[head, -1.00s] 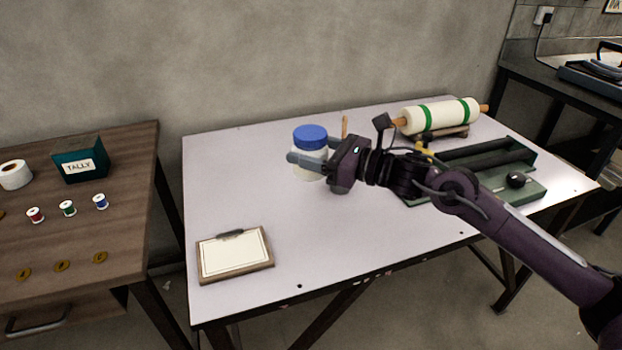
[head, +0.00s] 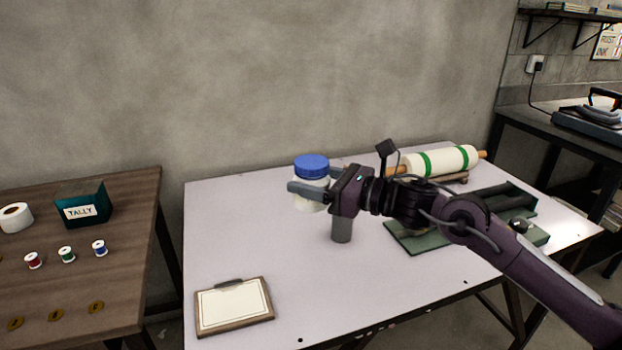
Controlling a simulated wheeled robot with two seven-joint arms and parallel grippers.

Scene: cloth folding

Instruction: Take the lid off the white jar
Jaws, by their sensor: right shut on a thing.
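The white jar (head: 309,203) wears a blue lid (head: 311,166) and stands upright in the head view, left of my right gripper's body. My right gripper (head: 311,186) is shut on the jar below the lid, with one finger across its front. The jar appears held above the pale table (head: 235,240); the gap beneath it is hard to judge. The lid sits on the jar's top. My left gripper is not in view.
A grey cylinder (head: 342,228) stands just below my right gripper. A rolling pin-like roller (head: 440,161) and a green tray-like fixture (head: 412,238) are at the right. A clipboard (head: 233,306) lies front left. The table's left middle is clear.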

